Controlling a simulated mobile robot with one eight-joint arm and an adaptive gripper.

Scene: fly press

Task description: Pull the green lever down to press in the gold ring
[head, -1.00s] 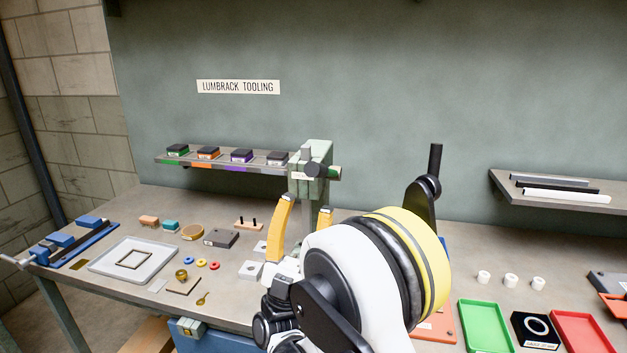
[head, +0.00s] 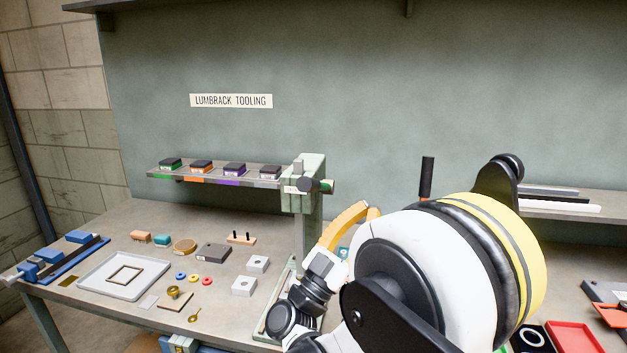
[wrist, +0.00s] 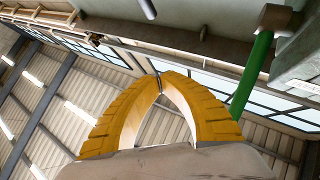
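The fly press (head: 303,200) is a pale green column with a dark round hub at its top. In the wrist view the green lever (wrist: 252,75) runs down from a brown hub (wrist: 275,18) and passes outside the right finger, not between the fingers. In the head view only a short green end shows by the hub. My gripper (wrist: 161,82) has yellow fingers with tips together and nothing visible between them; it also shows in the head view (head: 372,209), right of the column. A gold cup-like piece (head: 173,292) lies on the bench; I cannot tell whether it is the gold ring.
A shelf (head: 215,178) with several dark blocks is left of the press. A grey tray (head: 95,285), small coloured rings (head: 194,278) and metal blocks (head: 257,264) lie on the left bench. A red tray (head: 575,338) is at the right. My arm hides the bench right of the press.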

